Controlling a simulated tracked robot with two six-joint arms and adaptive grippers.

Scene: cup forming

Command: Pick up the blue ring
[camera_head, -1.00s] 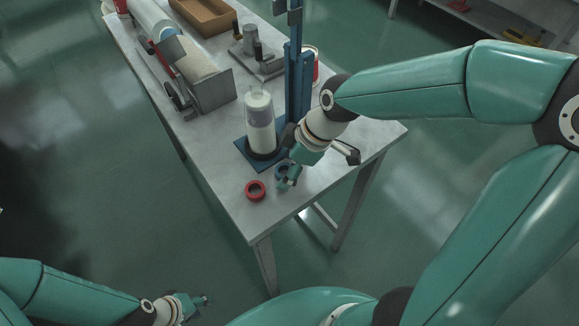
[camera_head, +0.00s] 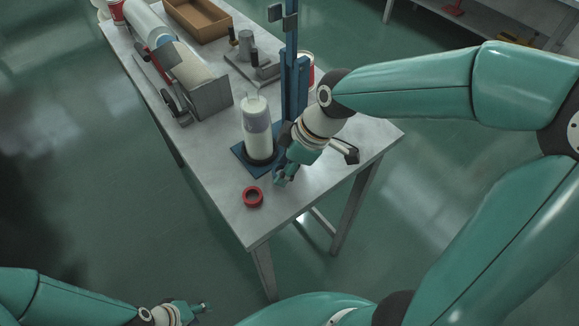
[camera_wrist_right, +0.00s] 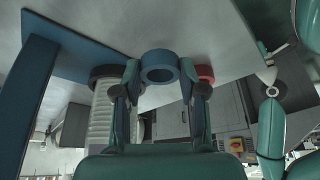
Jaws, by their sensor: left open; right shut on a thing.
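The blue ring (camera_wrist_right: 160,66) is between the two fingers of my right gripper (camera_wrist_right: 160,72) in the right wrist view. The fingers are shut on its sides. In the head view my right gripper (camera_head: 284,179) is low at the table's near end and mostly hides the blue ring. Whether the ring still touches the table I cannot tell. My left gripper (camera_head: 203,307) is open and empty at the bottom of the head view, away from the table.
A red ring (camera_head: 253,197) lies on the table (camera_head: 225,165), left of my right gripper. Close behind stand a white cylinder (camera_head: 257,130) on a blue base plate (camera_head: 243,158) and a blue upright post (camera_head: 296,95). The table's near edge is close.

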